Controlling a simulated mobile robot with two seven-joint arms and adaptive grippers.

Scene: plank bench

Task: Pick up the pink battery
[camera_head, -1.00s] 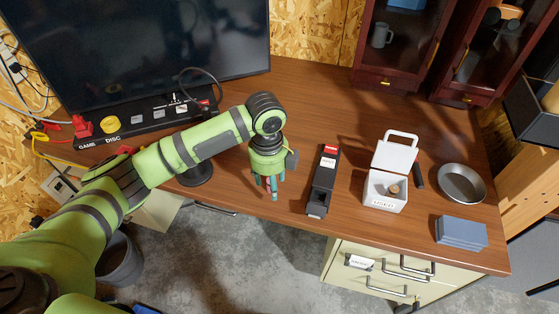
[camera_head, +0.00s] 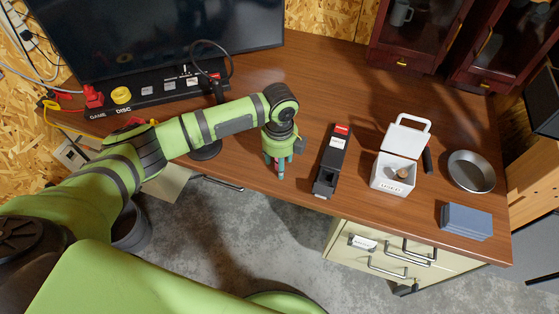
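My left gripper (camera_head: 279,165) points straight down just above the wooden desk, near its front edge, left of a black holder. A small pinkish thing (camera_head: 281,168), perhaps the pink battery, shows between its teal fingers. The fingers hide most of it, so I cannot tell whether they touch it or stand apart around it. My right gripper is not in view.
The black holder (camera_head: 329,172) with a red-and-white label stands right of the gripper. Further right are an open white box (camera_head: 395,176) with a brownish item inside, a metal bowl (camera_head: 471,172) and stacked blue-grey pads (camera_head: 467,221). A monitor (camera_head: 160,35) stands at the back left.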

